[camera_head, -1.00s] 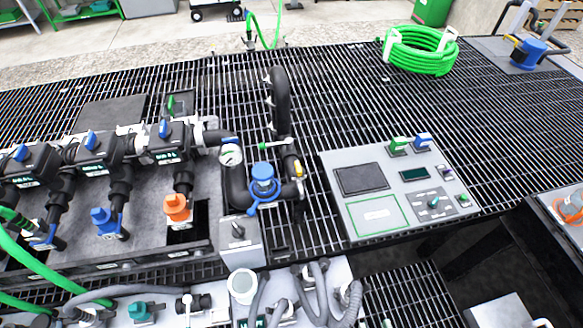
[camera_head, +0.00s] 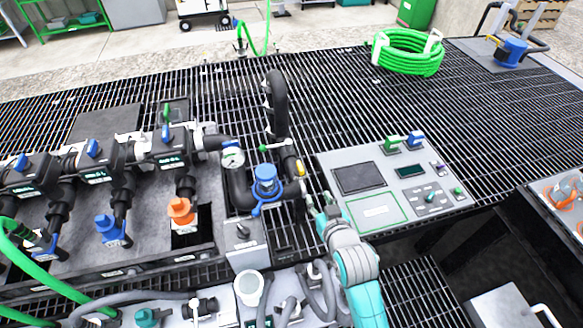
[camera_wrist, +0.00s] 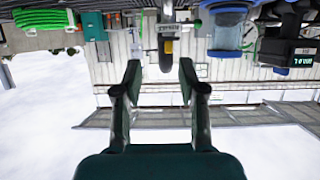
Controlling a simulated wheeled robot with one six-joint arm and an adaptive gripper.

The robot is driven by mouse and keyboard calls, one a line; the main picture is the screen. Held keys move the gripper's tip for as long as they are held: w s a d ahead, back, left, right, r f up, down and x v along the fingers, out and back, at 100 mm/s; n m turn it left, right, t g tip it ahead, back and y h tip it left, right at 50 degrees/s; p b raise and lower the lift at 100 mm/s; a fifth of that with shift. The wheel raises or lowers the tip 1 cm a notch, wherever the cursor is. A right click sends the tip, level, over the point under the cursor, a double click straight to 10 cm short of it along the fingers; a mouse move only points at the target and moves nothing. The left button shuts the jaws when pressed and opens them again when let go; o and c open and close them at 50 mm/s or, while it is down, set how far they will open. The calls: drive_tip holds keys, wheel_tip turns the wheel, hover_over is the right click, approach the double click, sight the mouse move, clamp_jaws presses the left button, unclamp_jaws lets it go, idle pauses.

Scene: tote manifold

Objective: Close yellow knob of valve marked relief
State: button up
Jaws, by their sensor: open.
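The small yellow knob (camera_head: 300,167) sits on the right side of the black pipework, right of the blue-capped filter (camera_head: 265,182). In the wrist view the yellow knob (camera_wrist: 168,46) shows small on a dark valve body, under a pale label too small to read. My gripper (camera_head: 315,199) is just in front of and below the knob in the head view, apart from it. In the wrist view my gripper (camera_wrist: 160,68) has its two fingers spread, with nothing between them and the knob beyond the tips.
A control panel (camera_head: 345,160) lies right of the pipe. A gauge (camera_head: 232,158) and a green-handled valve (camera_head: 275,147) stand close to the knob. Black valves with blue handles (camera_head: 93,148) line the left. A green hose coil (camera_head: 408,55) lies behind on open grating.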

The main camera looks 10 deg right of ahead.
approach(300, 166)
drive_tip(key=x, duration=1)
drive_tip(key=shift+w, duration=0.1)
clamp_jaws()
